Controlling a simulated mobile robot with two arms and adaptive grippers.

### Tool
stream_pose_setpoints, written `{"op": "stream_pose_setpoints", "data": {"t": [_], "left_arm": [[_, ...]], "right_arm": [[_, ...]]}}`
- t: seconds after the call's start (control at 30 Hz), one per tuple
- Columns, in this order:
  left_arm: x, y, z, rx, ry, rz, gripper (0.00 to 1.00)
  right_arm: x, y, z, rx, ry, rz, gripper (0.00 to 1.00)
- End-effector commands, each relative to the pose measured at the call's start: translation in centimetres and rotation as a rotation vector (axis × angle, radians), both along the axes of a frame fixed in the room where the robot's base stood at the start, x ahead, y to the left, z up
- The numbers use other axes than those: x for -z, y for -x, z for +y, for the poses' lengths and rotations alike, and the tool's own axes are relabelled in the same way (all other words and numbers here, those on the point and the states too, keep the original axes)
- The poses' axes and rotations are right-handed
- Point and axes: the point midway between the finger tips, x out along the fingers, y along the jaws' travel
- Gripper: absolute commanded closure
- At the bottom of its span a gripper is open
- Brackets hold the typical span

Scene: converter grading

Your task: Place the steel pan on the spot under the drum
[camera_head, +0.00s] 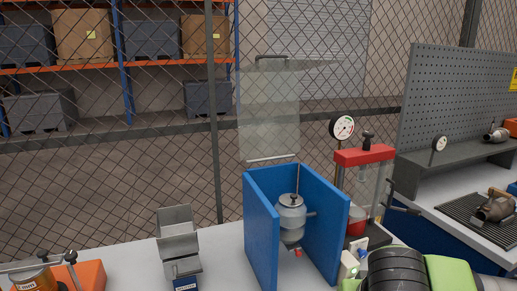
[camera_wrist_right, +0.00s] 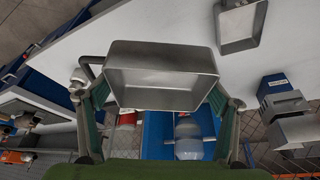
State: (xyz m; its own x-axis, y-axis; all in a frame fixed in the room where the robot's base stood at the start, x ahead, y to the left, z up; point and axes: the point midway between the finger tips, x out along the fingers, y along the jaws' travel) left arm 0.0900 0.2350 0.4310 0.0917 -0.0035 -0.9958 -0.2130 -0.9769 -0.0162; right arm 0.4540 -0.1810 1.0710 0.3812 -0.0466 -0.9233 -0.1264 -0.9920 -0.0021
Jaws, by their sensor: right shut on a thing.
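A steel pan (camera_wrist_right: 160,72), a rectangular metal tray with raised walls, is held in my right gripper (camera_wrist_right: 160,103) in the right wrist view. The gripper's fingers are shut on it from both sides. A grey drum (camera_head: 291,218) hangs inside an open-fronted blue enclosure (camera_head: 262,232). The drum also shows in the right wrist view (camera_wrist_right: 187,140), beyond the pan. The spot under the drum is hidden by the enclosure and the pan. In the head view only my right arm shows, at the bottom right. My left gripper is not in view.
A second metal tray (camera_wrist_right: 242,28) lies on the white bench. A clear raised guard (camera_head: 270,120) stands above the enclosure. A red-topped gauge press (camera_head: 364,156) is close on its right. A grey hinged metal box (camera_head: 178,238) stands left of it, with bare bench between.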

Motion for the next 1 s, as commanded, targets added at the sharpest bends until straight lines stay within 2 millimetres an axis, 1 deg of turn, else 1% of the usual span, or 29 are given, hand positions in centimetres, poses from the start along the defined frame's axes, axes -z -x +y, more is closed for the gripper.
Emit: {"op": "stream_pose_setpoints", "data": {"t": [0.07, 0.23, 0.77, 0.87, 0.97, 1.0], "left_arm": [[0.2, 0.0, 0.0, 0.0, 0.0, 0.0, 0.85], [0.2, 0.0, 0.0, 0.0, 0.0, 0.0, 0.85], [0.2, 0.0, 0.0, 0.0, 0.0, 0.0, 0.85], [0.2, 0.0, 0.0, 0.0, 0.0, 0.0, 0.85], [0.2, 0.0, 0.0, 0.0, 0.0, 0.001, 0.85], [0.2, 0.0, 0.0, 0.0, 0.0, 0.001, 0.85]], "right_arm": [[-0.4, -0.3, -0.5, -0.048, 0.0, -0.002, 0.42], [-0.8, -0.6, -0.9, -0.117, 0.0, 0.0, 0.42], [-0.8, -0.6, -0.8, -0.128, 0.0, 0.003, 0.42], [-0.4, -0.5, -0.9, -0.128, 0.0, 0.003, 0.42], [1.1, -0.3, -0.7, -0.131, -0.004, 0.008, 0.42], [2.0, -0.2, -0.7, -0.132, -0.005, 0.009, 0.42]]}}
